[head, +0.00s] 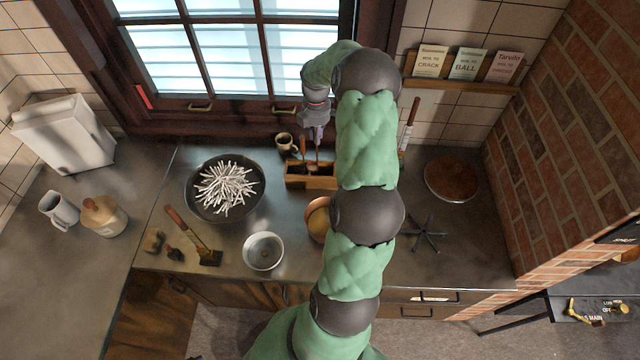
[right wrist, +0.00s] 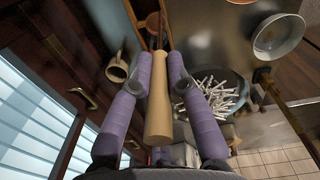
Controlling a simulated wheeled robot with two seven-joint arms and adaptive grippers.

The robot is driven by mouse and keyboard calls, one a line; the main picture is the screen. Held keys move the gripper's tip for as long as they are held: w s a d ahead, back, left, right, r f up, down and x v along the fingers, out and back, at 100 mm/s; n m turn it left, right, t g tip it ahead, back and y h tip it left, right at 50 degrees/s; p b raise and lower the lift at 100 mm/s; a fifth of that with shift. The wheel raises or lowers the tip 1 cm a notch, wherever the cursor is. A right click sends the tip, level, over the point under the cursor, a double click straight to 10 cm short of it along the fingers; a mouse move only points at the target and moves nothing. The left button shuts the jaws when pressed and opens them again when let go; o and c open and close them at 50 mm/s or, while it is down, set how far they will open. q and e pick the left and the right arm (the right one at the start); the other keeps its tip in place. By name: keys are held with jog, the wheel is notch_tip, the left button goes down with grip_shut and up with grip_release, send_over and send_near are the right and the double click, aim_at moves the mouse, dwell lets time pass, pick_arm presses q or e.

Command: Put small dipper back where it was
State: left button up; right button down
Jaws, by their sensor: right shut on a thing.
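My right gripper (head: 317,135) points down over the back counter, above the wooden box (head: 297,181). In the right wrist view the gripper (right wrist: 160,62) is shut on a pale wooden handle (right wrist: 158,105), which I take to be the small dipper's. The handle lies along the fingers, its thick end towards the camera. Its far end runs towards the box, and I cannot tell whether the dipper touches the box or hangs just over it. My arm hides the box's right end in the head view. My left gripper is not in view.
A dark pan of white sticks (head: 193,196) and a white bowl (head: 263,251) stand further left. A copper-coloured bowl (head: 317,222) is partly behind my arm. A black trivet (head: 427,235) and round board (head: 452,177) lie right.

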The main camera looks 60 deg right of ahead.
notch_tip(320, 180, down, 10)
jog(key=s+d+m, duration=0.1)
jog(key=d, duration=0.1)
jog(key=shift+s+d+m+p, duration=0.15)
jog(key=shift+d+m+p, duration=0.25)
jog(key=shift+p, duration=0.05)
jog(key=shift+f, duration=0.1)
jog(key=shift+f, duration=0.1)
jog(key=c, duration=1.2)
grip_release()
